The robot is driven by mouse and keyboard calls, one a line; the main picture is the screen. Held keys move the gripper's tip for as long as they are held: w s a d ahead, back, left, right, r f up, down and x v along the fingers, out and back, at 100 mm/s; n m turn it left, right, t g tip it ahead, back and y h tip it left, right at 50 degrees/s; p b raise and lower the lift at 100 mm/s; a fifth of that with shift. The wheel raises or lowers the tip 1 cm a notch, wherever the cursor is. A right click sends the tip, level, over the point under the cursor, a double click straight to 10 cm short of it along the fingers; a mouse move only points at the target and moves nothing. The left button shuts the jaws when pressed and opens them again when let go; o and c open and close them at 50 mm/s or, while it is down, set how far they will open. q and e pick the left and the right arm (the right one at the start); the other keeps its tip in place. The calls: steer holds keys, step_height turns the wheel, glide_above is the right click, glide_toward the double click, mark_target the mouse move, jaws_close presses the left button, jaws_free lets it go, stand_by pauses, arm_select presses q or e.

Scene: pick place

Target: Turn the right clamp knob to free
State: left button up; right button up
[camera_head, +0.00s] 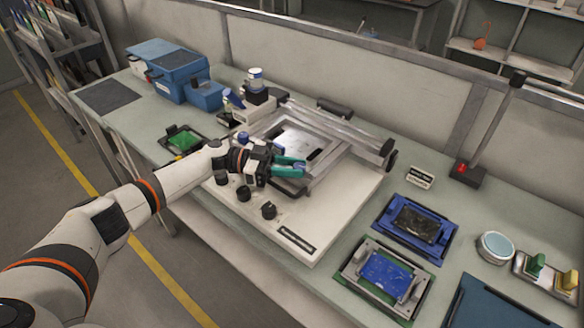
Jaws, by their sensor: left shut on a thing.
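A white machine base (345,205) on the bench carries a metal frame (325,165) with a flat plate (300,138) inside it. A blue clamp knob (243,138) shows at the frame's left side. My left gripper (291,168), with teal fingers, reaches in from the left over the frame's front edge. It is shut on the right clamp knob (299,169), a small blue part mostly hidden between the fingers. How far the knob is turned cannot be told. My right gripper is not in view.
Several black knobs (244,194) line the base's front. A blue tray (416,226) and a grey fixture with a blue board (388,276) lie to the right. Blue boxes (180,75) stand at the back left. A rail (335,131) spans behind the frame.

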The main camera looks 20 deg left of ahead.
arm_select(q)
steer(key=o, duration=1)
steer(key=a+b, duration=0.1)
steer(key=a, duration=0.2)
steer(key=s+a+b, duration=0.1)
steer(key=a, duration=0.3)
steer(key=a+b, duration=0.1)
steer(key=a, duration=0.2)
steer(key=shift+s+a+f, duration=0.1)
steer(key=shift+s+a, duration=0.35)
steer(key=shift+a, duration=0.4)
